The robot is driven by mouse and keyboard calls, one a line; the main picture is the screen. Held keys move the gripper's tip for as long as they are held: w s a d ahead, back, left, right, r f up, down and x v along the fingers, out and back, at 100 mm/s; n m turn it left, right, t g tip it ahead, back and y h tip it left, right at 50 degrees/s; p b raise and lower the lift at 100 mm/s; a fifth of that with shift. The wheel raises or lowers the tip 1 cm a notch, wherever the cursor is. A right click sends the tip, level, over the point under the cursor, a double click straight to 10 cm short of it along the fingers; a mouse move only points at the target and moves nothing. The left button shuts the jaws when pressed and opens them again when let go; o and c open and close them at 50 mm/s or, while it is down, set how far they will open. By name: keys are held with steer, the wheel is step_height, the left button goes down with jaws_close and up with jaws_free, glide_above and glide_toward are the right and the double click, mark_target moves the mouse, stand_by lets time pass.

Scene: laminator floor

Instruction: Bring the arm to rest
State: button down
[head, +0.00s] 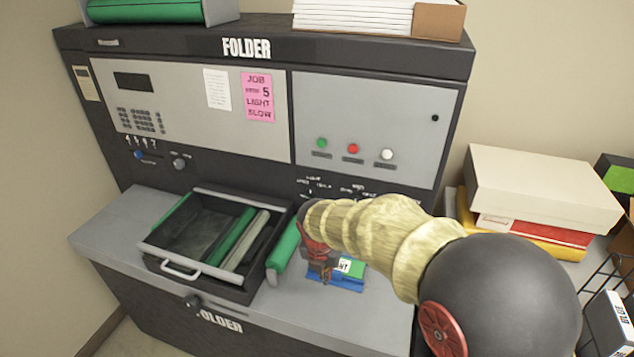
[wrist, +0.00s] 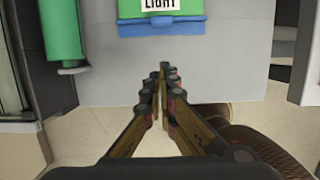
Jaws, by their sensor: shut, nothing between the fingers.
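My arm reaches in from the right in the head view, over the right part of the machine's grey shelf. My gripper (wrist: 165,95) is shut and empty in the wrist view, its fingertips together just short of a green and blue block (wrist: 162,25) labelled LIGHT. That block also shows in the head view (head: 350,282), partly hidden behind my arm's end. The fingers look apart from the block, over the shelf's front edge. In the head view the fingertips are hard to make out.
The FOLDER machine (head: 190,90) stands ahead, with a black drawer tray (head: 262,285) holding green and grey rollers on its shelf (head: 105,235). A green roller (head: 284,250) lies right of the tray. Boxes (head: 540,190) and a wire rack (head: 600,275) stand at the right.

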steer(key=s+d+r+m+t, duration=0.1)
steer(key=s+d+r+m, duration=0.4)
steer(key=s+m, duration=0.3)
steer(key=s+d+r+m+t+b, duration=0.1)
steer(key=s+d+r+m, duration=0.4)
steer(key=s+m, duration=0.4)
steer(key=s+d+r+m+t+y+b, duration=0.1)
steer(key=s+d+r+m, duration=0.4)
steer(key=m, duration=1)
steer(key=s+r, duration=0.2)
steer(key=s, duration=0.2)
steer(key=shift+s, duration=0.15)
steer(key=c, duration=2.6)
jaws_free()
steer(key=shift+r, duration=0.1)
